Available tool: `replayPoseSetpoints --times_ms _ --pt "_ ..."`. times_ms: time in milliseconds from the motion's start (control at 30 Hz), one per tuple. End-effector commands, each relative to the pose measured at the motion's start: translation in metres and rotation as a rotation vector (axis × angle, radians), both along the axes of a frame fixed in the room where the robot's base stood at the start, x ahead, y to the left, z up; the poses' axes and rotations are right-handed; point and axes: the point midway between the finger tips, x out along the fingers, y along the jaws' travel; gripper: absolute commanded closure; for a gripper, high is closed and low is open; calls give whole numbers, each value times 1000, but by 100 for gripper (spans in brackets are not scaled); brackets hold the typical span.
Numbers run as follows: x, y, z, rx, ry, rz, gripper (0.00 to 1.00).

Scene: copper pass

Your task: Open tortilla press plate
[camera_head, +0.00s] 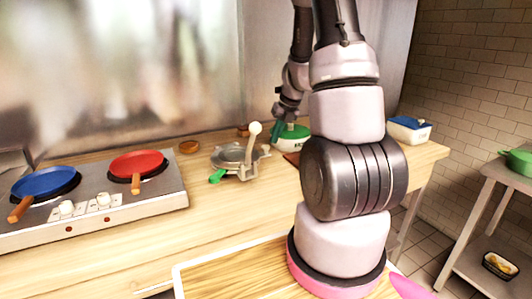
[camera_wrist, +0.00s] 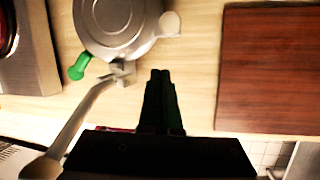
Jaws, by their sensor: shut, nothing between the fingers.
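The tortilla press (camera_head: 232,156) stands on the wooden counter right of the stove. Its round grey plate lies flat, with a green grip at its front left and a lever with a pale round knob (camera_head: 255,128) standing up. In the wrist view the press (camera_wrist: 118,22) is at the top left, and its lever slants down to the knob at the lower left. My gripper (camera_wrist: 160,74) is shut and empty, its tips pointing beside the press, to the right of the lever hinge and not visibly touching. In the head view my gripper (camera_head: 280,118) is small and dark, right of the press.
The stove (camera_head: 100,211) with a blue pan (camera_head: 45,182) and a red pan (camera_head: 137,164) is at the left. A dark red board (camera_wrist: 266,68) lies right of my gripper. A green-and-white container (camera_head: 291,138) stands behind. Bare counter lies in front of the press.

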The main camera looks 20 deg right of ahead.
Motion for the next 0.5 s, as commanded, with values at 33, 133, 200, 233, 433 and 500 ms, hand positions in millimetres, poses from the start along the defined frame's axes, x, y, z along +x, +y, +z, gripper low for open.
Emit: replayPoseSetpoints --times_ms 33,133,200,233,433,500 --pt "0 -3 -6 7 12 -29 100" --pt "2 -4 -13 13 19 -54 100" --pt "4 -2 -20 13 21 -55 100" --pt "5 -1 -24 14 21 -55 100" --pt "14 6 -60 15 23 -55 100" --pt "18 8 -72 15 21 -53 100"
